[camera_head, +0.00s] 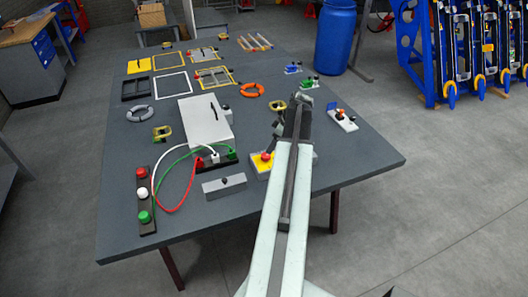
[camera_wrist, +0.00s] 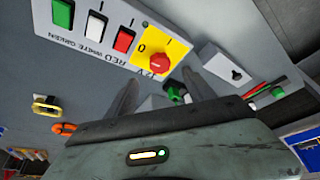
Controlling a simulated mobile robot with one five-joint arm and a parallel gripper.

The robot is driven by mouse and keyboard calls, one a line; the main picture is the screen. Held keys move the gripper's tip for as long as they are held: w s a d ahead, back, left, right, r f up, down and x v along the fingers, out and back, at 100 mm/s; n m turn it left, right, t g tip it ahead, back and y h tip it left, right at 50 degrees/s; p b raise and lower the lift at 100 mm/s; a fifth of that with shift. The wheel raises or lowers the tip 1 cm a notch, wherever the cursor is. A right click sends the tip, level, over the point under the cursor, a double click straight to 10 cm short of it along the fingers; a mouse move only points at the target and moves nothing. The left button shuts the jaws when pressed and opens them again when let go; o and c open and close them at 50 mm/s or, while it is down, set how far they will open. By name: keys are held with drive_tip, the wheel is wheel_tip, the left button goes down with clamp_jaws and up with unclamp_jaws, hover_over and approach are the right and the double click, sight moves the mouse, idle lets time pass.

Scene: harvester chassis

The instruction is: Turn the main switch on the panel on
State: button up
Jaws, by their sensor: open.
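The panel (camera_wrist: 112,18) shows close up in the wrist view, with green, white and red rocker switches in a row. The main switch (camera_wrist: 158,63) is a red round knob on the panel's yellow end, beside the marks 0 and I. I cannot tell which mark it points to. In the head view the red knob (camera_head: 266,157) shows just left of my arm, which hides most of the panel. My gripper (camera_wrist: 160,78) is open and empty. In the wrist view its two fingertips appear on either side of the knob, and I see no contact.
A grey box with a small black knob (camera_head: 224,185) lies left of the panel in the head view. A black strip with red, white and green buttons (camera_head: 144,195), looping cables (camera_head: 176,209) and a white cover plate (camera_head: 206,122) lie farther left. The table's front edge is mostly clear.

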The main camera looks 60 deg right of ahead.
sight(266, 155)
drive_tip(key=b+x, duration=0.7)
drive_tip(key=x, duration=0.1)
drive_tip(key=shift+r, duration=0.1)
clamp_jaws()
